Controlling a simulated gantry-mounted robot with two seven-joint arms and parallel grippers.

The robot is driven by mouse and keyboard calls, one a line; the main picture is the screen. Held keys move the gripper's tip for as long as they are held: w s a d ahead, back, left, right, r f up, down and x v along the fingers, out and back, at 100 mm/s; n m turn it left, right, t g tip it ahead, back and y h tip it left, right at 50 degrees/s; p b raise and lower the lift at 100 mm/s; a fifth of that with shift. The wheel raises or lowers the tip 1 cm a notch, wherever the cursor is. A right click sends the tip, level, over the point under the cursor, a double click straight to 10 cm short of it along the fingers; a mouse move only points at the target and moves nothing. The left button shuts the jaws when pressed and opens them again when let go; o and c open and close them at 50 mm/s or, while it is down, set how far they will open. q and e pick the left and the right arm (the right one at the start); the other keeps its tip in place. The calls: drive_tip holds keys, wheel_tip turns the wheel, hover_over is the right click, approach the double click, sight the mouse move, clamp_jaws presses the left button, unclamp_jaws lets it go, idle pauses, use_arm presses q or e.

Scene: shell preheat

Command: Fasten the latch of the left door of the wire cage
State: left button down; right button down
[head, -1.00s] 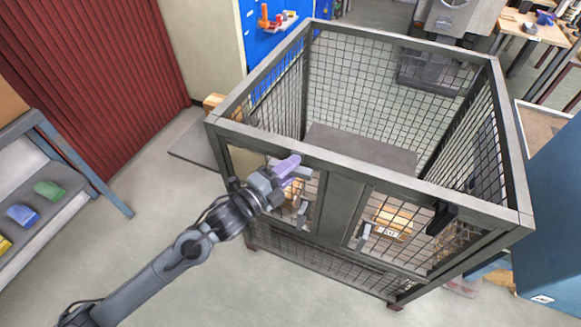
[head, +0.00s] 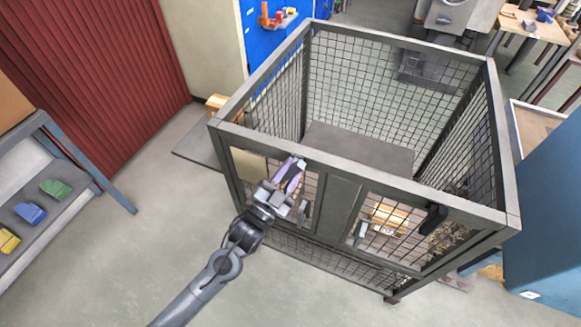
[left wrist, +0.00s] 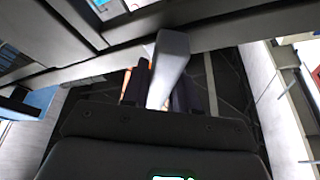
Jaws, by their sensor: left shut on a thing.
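The wire cage (head: 340,168) stands in the middle of the head view, with two mesh doors in its front. My left gripper (head: 292,173), with purple fingertips, is at the top of the left door (head: 310,185). In the left wrist view, the latch (left wrist: 170,65) is a pale grey bar between the two fingers. The fingers hide part of it, and I cannot tell whether it is engaged. My right gripper is not in view.
A grey door handle (head: 302,211) is just below my left gripper. The right door has a similar handle (head: 361,231) and a black latch (head: 432,219). A shelf with coloured bins (head: 30,213) is at the left. The floor before the cage is clear.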

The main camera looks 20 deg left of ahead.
use_arm(q)
drive_tip(key=n+y, duration=0.1)
drive_tip(key=n, duration=0.2)
drive_tip(key=n+t+y+p, duration=0.1)
drive_tip(key=n, duration=0.2)
drive_tip(key=shift+y+p, duration=0.3)
drive_tip(key=shift+y, duration=0.1)
drive_tip(key=shift+n+y+p, duration=0.3)
drive_tip(key=shift+n+y, duration=0.5)
drive_tip(key=shift+n, duration=0.7)
drive_tip(key=shift+n+t, duration=0.3)
drive_tip(key=c, duration=1)
unclamp_jaws()
drive_tip(key=shift+o, duration=0.2)
